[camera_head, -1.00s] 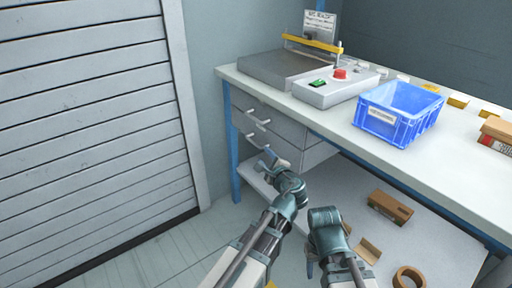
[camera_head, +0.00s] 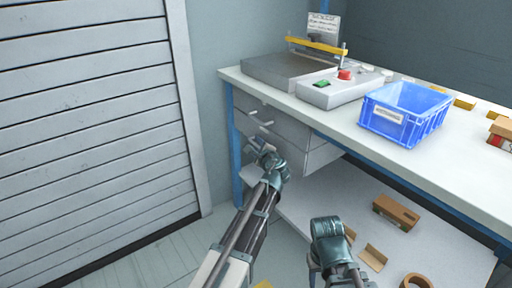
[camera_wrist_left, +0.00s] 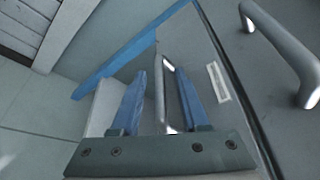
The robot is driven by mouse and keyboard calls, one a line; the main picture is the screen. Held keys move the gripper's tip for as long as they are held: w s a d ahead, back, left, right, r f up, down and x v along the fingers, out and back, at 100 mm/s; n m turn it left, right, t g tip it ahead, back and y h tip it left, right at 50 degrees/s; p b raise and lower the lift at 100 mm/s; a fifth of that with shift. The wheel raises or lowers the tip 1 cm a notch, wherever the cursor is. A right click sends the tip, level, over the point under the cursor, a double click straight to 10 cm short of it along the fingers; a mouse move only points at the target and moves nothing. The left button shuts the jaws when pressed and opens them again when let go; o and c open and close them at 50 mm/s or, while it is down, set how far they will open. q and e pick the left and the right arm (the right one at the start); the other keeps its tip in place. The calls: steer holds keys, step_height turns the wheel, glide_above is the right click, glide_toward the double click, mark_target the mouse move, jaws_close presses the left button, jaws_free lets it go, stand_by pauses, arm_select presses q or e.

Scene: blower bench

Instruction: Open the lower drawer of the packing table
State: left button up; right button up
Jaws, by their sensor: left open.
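The packing table (camera_head: 360,142) has a grey drawer unit under its left end. The upper drawer (camera_head: 285,122) and the lower drawer (camera_head: 291,149) both look shut. In the left wrist view, the lower drawer's bar handle (camera_wrist_left: 160,95) stands between the two blue fingers of my left gripper (camera_wrist_left: 160,80). The fingers are open, one on each side of the bar, with gaps. The upper handle (camera_wrist_left: 285,52) is at the upper right there. In the head view my left gripper (camera_head: 260,149) is at the lower drawer front, partly hidden by its wrist. My right gripper's fingers are mostly hidden behind its wrist.
A blue bin (camera_head: 403,113), a sealing machine (camera_head: 335,91) and small boxes stand on the tabletop. The lower shelf (camera_head: 345,205) holds a brown box (camera_head: 396,212) and a tape roll (camera_head: 417,282). A blue table leg (camera_head: 234,150) is close left of the drawers. A grey shutter (camera_head: 95,110) is at left.

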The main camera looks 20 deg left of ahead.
arm_select(q)
jaws_close()
stand_by(1.5)
